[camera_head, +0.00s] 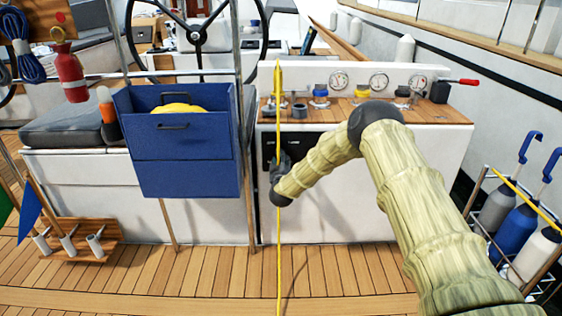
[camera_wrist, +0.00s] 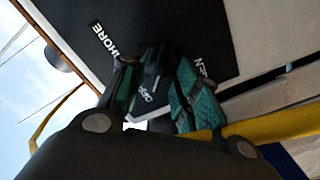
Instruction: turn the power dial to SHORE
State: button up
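The power panel (camera_head: 300,147) is a black plate on the front of the white cockpit console. In the wrist view the black panel (camera_wrist: 190,35) appears tilted, with a white SHORE label (camera_wrist: 104,40) at upper left, an OFF label (camera_wrist: 150,90) between my fingers and a partly covered label at right. A dark shape (camera_wrist: 155,65) between the fingertips seems to be the dial; its pointer direction is not clear. My gripper (camera_head: 281,172) is right at the panel. In the wrist view its teal-padded fingers stand apart around that shape; contact cannot be told.
A taut yellow line (camera_head: 278,240) runs vertically by my gripper and crosses the wrist view. A blue box (camera_head: 185,165) hangs close at left. Gauges and small fittings line the console's wooden top (camera_head: 430,113). The deck in front is mostly clear.

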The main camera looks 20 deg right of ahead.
jog(key=shift+x, duration=0.95)
grip_shut()
jog(key=shift+m, duration=0.3)
jog(key=shift+m+b, duration=1.55)
jog(key=shift+m, duration=7.15)
